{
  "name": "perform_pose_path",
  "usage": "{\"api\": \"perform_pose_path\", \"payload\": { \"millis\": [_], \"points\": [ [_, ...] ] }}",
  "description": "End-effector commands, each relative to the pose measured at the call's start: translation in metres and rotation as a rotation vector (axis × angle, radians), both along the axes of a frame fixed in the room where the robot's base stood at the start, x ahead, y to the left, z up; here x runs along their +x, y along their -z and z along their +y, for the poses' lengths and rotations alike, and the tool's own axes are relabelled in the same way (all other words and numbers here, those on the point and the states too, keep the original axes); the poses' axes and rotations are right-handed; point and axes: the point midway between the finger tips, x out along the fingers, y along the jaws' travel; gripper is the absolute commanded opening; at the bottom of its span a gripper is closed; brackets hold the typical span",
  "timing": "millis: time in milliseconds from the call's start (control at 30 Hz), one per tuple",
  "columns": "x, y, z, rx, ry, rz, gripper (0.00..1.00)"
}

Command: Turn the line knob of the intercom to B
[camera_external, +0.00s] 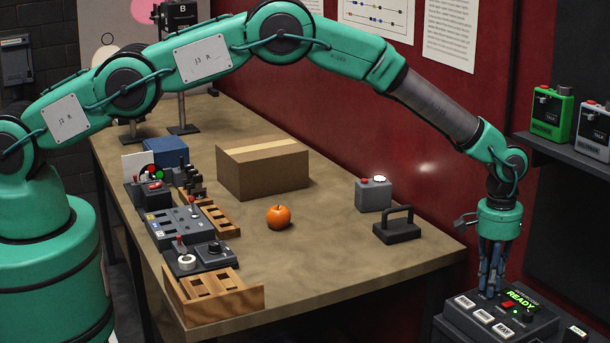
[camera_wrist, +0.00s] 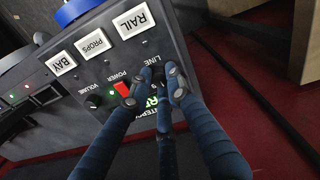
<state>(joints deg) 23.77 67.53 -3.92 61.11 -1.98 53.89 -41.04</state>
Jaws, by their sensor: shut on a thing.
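The intercom (camera_external: 465,325) is a dark box at the lower right, with a lit green display (camera_external: 520,299) reading READY. In the wrist view its panel (camera_wrist: 88,77) shows the label LINE beside the dark line knob (camera_wrist: 157,72). My gripper (camera_external: 490,291) points down at the panel. In the wrist view my gripper (camera_wrist: 152,92) has its blue fingers shut on the line knob. The fingers hide most of the knob and part of the display, and I cannot read the knob's setting.
Close to the fingers are a red power switch (camera_wrist: 122,89) and a volume knob (camera_wrist: 93,101). White buttons marked RAIL (camera_wrist: 136,19), PROPS (camera_wrist: 95,41) and BAY (camera_wrist: 61,63) line the panel. The workbench (camera_external: 330,247) stands to the left, and a shelf (camera_external: 560,148) is on the right.

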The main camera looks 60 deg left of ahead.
Motion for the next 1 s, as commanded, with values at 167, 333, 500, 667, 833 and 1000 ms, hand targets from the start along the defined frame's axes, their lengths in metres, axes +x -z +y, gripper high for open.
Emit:
{"api": "perform_pose_path", "payload": {
  "millis": [167, 333, 500, 667, 833, 1000],
  "points": [
    [0.0017, 0.0016, -0.0001, -0.001, 0.166, -0.004, 0.0],
    [0.0017, 0.0014, 0.0001, 0.0, 0.325, -0.003, 0.0],
    [0.0022, 0.0002, -0.0001, 0.0, 0.462, -0.003, 0.0],
    [0.002, 0.0, 0.0, 0.0, 0.56, -0.003, 0.0],
    [0.0024, -0.0009, -0.0002, 0.0, 0.622, -0.004, 0.0],
    [0.0025, -0.0018, -0.0003, 0.0, 0.646, -0.004, 0.0]
  ]
}}
